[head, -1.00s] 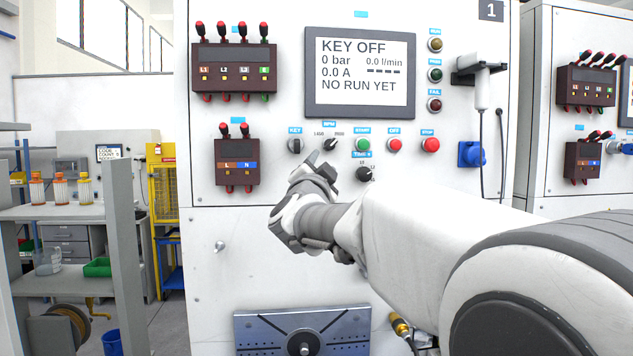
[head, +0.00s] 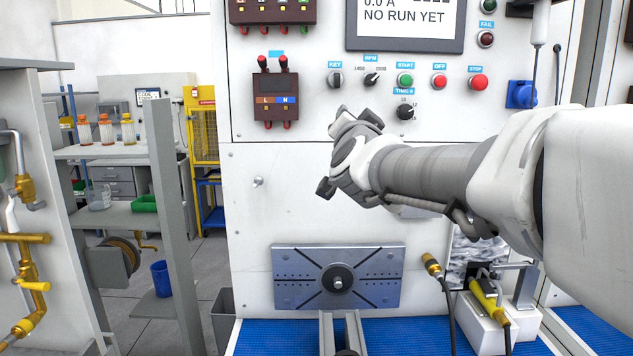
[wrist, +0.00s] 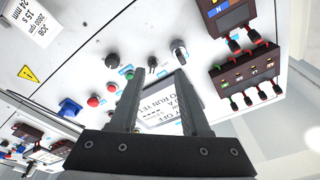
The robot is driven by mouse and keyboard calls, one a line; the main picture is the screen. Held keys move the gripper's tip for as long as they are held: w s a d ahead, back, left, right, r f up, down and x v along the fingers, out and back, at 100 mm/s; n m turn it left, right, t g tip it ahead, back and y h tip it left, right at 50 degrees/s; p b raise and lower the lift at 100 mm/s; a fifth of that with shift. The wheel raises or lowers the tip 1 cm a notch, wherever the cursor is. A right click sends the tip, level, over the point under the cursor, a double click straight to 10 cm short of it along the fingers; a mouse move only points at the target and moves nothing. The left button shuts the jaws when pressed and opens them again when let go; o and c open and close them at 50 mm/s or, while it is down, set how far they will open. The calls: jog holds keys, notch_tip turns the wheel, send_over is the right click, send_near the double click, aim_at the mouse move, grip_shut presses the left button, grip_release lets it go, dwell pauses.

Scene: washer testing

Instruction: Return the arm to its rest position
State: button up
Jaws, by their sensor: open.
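My gripper (head: 333,155) is in front of the white test cabinet, below the row of knobs and buttons. In the wrist view its two fingers (wrist: 158,95) stand apart with nothing between them. My arm reaches in from the right of the head view. The cabinet panel (head: 290,200) is behind the gripper, and the gap between them is hard to judge. The key switch (head: 335,78), the RPM knob (head: 372,79) and the timer knob (head: 405,112) are all visible above the gripper. The display (head: 405,18) shows "NO RUN YET".
A metal mounting plate (head: 300,290) sits low on the cabinet above a blue mat (head: 390,335). Yellow-tipped cables (head: 432,265) are at the lower right. A grey post (head: 172,200) and shelving with bottles (head: 106,130) stand at the left. Brass piping (head: 25,240) is at the far left.

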jog(key=s+d+f+n+g, duration=0.2)
jog(key=s+f+g, duration=0.2)
jog(key=s+f, duration=0.5)
jog(key=s+d+f+n+g+y, duration=0.1)
jog(key=s+f+g, duration=0.4)
jog(key=s+f, duration=0.5)
jog(key=s+d+f+n+g, duration=0.4)
jog(key=s+f, duration=0.5)
jog(key=s, duration=0.3)
jog(key=shift+s+f+n+g, duration=0.4)
jog(key=shift+n+g, duration=0.1)
jog(key=shift+n, duration=0.2)
jog(key=shift+a, duration=0.1)
